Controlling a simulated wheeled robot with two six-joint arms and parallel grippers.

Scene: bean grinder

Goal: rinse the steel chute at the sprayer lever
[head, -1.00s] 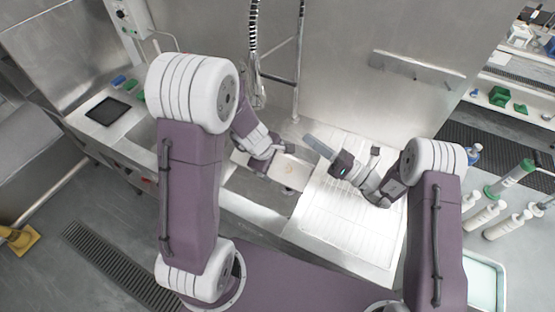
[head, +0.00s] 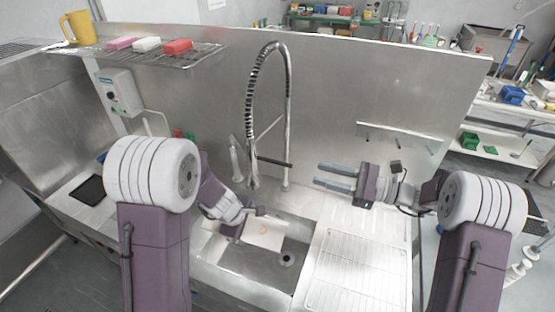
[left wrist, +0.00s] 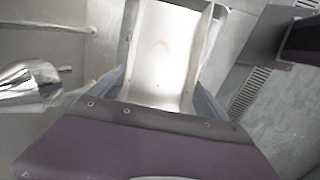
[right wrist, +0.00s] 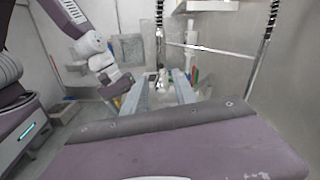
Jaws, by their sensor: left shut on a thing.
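The steel chute (head: 264,233) is a pale, shallow trough held over the sink basin. In the left wrist view the chute (left wrist: 165,50) has a brownish mark on its inner face. My left gripper (head: 242,222) is shut on its near end, with fingers along both sides. The sprayer hangs on a coiled hose (head: 250,95) by a tall tap; a dark bar, possibly the sprayer lever (head: 274,162), sticks out to the right. A chrome nozzle (left wrist: 30,85) lies left of the chute. My right gripper (head: 330,177) is open and empty, right of the tap, fingers pointing left.
The sink basin (head: 245,268) lies below the chute. A ribbed drainboard (head: 355,270) to its right is clear. A steel backsplash (head: 400,100) and small wall shelf (head: 400,134) stand behind the right gripper. A wire rack (head: 140,57) with a yellow mug (head: 78,28) is upper left.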

